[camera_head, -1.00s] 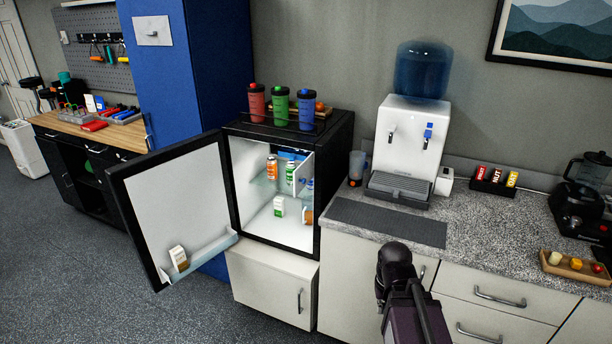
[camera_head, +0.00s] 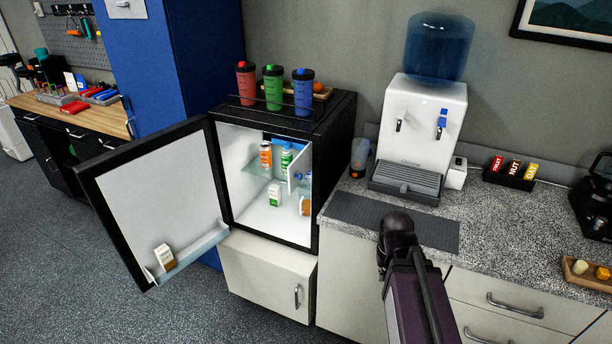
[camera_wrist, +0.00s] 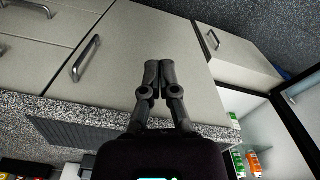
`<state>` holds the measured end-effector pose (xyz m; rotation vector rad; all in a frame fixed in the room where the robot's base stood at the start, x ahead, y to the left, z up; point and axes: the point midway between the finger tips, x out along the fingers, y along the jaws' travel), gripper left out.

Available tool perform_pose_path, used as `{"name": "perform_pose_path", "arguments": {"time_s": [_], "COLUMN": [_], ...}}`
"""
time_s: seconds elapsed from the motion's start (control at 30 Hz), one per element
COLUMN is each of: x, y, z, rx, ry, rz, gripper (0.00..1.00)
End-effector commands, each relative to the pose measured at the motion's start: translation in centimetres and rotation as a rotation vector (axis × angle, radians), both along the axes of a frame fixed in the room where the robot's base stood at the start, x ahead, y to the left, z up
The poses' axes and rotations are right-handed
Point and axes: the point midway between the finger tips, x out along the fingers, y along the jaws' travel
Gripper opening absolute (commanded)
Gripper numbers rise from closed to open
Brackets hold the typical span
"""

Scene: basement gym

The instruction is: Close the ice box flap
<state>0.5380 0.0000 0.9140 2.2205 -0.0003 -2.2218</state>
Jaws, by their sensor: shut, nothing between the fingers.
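The small white ice box flap (camera_head: 295,168) stands open at the upper right inside the black-framed fridge (camera_head: 334,150), with a blue knob on its face. Behind it the ice box shows a blue interior (camera_head: 290,144). The fridge door (camera_head: 162,198) is wide open to the left. My gripper (camera_wrist: 161,68) shows in the wrist view with its two dark fingers together and empty, in front of the white cabinet fronts. The open fridge is to its right in that view, and the flap is not clearly seen there.
Three shaker bottles (camera_head: 273,90) stand on top. A water dispenser (camera_head: 424,130) stands on the counter (camera_head: 500,235) to the right. Open floor (camera_head: 190,310) lies in front.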

Motion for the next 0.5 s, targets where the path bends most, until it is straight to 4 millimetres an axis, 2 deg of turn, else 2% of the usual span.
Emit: {"name": "perform_pose_path", "arguments": {"time_s": [0.5], "x": [0.34], "y": [0.31], "z": [-0.1], "rx": [0.021], "ry": [-0.004], "rz": [-0.002], "gripper": [0.0]}}
